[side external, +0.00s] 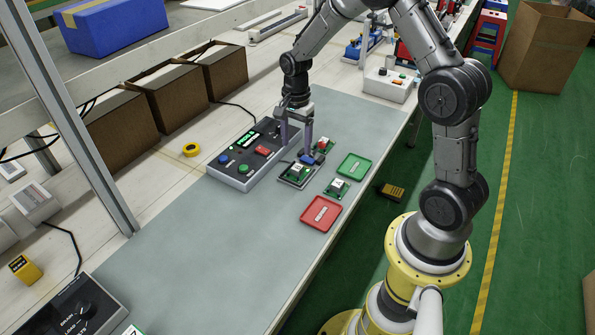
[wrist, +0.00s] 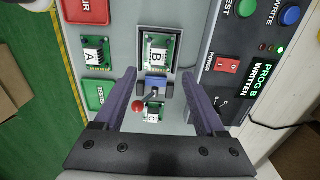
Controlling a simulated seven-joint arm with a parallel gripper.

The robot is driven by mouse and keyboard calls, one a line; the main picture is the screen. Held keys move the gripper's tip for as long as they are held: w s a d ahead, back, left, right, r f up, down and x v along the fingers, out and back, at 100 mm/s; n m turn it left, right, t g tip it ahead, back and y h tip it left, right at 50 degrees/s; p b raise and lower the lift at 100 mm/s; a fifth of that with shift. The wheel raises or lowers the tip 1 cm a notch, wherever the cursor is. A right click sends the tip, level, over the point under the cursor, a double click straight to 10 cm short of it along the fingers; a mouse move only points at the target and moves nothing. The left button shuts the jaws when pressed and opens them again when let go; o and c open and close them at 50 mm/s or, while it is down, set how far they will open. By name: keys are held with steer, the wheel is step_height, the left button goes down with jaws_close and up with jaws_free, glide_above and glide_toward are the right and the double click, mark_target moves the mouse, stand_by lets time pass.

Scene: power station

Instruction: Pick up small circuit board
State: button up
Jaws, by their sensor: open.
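Three small green circuit boards show. Board A (wrist: 97,55) lies flat on the mat and also shows in the side view (side external: 338,187). Board B (wrist: 158,53) sits in a grey fixture (wrist: 143,30), and also shows in the side view (side external: 297,172). Board C (wrist: 153,114) lies beyond the fixture's blue clamp (wrist: 155,83), partly hidden by a lever with a red knob (wrist: 138,104); it also shows in the side view (side external: 326,143). My gripper (side external: 296,148) is open and empty, pointing down above the fixture. In the wrist view its fingers (wrist: 159,72) are spread either side of the clamp.
A programmer box (side external: 248,153) with buttons stands left of the fixture. A red tray (side external: 312,222) and a green tray (side external: 354,167) lie near the table edge. A yellow tape roll (side external: 191,149) and cardboard boxes (side external: 170,100) are behind. The mat's near part is clear.

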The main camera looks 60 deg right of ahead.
mark_target(297, 167)
steer(key=f, duration=0.8)
steer(key=shift+s, duration=0.2)
steer(key=shift+c, duration=0.3)
jaws_close()
